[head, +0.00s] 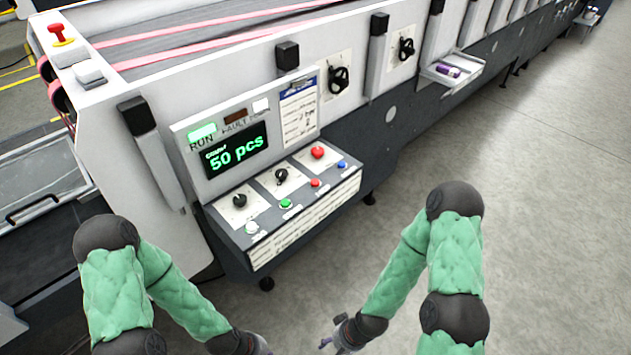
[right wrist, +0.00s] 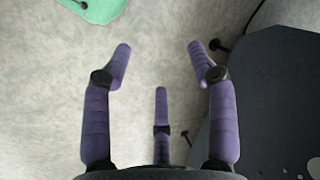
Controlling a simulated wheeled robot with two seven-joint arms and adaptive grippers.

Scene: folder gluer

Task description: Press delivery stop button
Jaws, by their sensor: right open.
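The control panel (head: 300,222) of the machine carries a red mushroom button (head: 317,153), a small red button (head: 315,183), a blue button (head: 341,165), a green button (head: 286,204) and a white button (head: 251,228). The button labels are too small to read, so I cannot tell which is delivery stop. My right gripper (head: 330,341) is low in front of the panel, apart from it. In the right wrist view its purple fingers (right wrist: 159,75) are spread and empty over the floor. My left gripper (head: 262,347) barely shows at the bottom edge; its fingers are mostly hidden.
Black rotary knobs (head: 239,200) sit on the panel. Above it, a display (head: 235,149) reads 50 pcs beside a lit RUN lamp (head: 202,132). Another red mushroom button (head: 62,33) is on the machine's top left. The floor (head: 550,220) at right is clear.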

